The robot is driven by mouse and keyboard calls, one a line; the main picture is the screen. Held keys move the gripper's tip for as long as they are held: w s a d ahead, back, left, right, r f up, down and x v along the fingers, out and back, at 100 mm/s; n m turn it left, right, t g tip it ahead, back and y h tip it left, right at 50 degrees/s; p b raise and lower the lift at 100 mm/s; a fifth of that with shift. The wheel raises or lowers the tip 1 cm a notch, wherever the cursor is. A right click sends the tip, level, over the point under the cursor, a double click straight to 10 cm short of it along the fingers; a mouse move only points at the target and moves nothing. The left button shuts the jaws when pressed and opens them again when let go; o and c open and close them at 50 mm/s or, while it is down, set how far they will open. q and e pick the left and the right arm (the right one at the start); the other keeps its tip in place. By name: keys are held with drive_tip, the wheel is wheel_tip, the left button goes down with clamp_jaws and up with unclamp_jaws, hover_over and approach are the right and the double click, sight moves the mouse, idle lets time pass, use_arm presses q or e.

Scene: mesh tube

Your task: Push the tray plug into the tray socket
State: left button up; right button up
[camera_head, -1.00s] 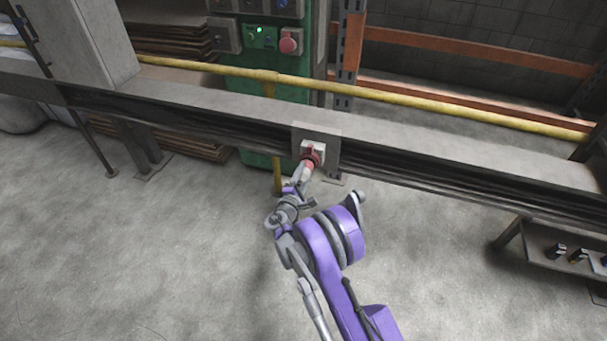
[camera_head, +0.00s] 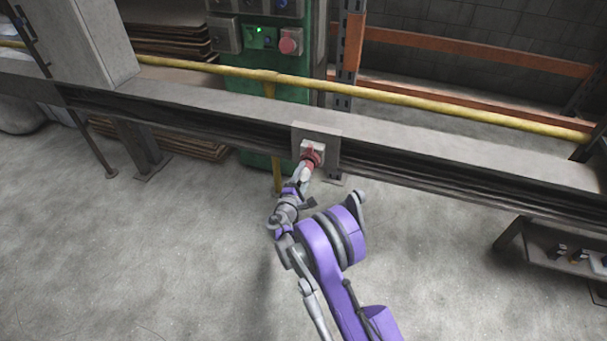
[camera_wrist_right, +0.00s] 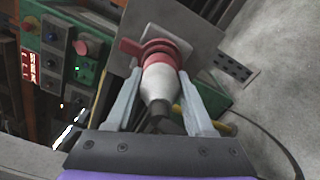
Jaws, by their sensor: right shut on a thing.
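The tray plug (camera_wrist_right: 158,84) has a pale grey-white tapered body. In the right wrist view its front end meets the red ring of the tray socket (camera_wrist_right: 160,49), and the two look in line. The socket sits on a grey plate (camera_wrist_right: 195,25) on the long rail; it also shows in the head view (camera_head: 311,147). My right gripper (camera_wrist_right: 159,74) is shut on the plug, one finger on each side. In the head view my right gripper (camera_head: 307,168) is small, just below the socket. How deep the plug sits cannot be told. My left gripper is not in view.
The long grey rail (camera_head: 220,103) crosses the head view, with a yellow pipe (camera_head: 420,98) above and behind it. A green control cabinet (camera_head: 265,80) stands behind. A low dark shelf (camera_head: 560,255) is at right. The floor (camera_head: 180,250) before the rail is clear.

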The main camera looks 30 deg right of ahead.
sight(299, 185)
idle(1.0)
drive_tip(key=shift+w+d+b, duration=0.3)
drive_tip(key=shift+w+d, duration=0.05)
drive_tip(key=shift+d, duration=0.05)
idle(0.4)
drive_tip(key=o, duration=1.3)
drive_tip(key=shift+o, duration=0.2)
drive_tip(key=p+v, duration=0.1)
drive_tip(key=v, duration=0.9)
drive_tip(key=shift+s+a, duration=0.25)
drive_tip(key=shift+s, duration=0.1)
